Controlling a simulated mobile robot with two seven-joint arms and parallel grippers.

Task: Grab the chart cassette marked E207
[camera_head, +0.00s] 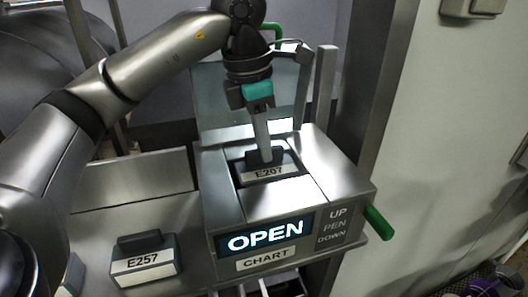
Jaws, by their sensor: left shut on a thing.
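The chart cassette marked E207 (269,173) sits in the open top recess of the metal chart recorder (300,190). Its white label faces the front and its dark grip block stands up. My left gripper (264,155) reaches down from above and is shut on this grip block, its fingers covering part of it. The cassette appears to be still inside the recess. The recorder's lit display (266,236) reads OPEN. My right gripper is not in view.
A second cassette marked E257 (142,262) stands on the metal shelf left of the recorder. A tilted clear lid (225,100) rises behind the recess. A post (325,90) stands at its right. A green lever (378,223) sticks out beside the UP/PEN/DOWN panel (335,224).

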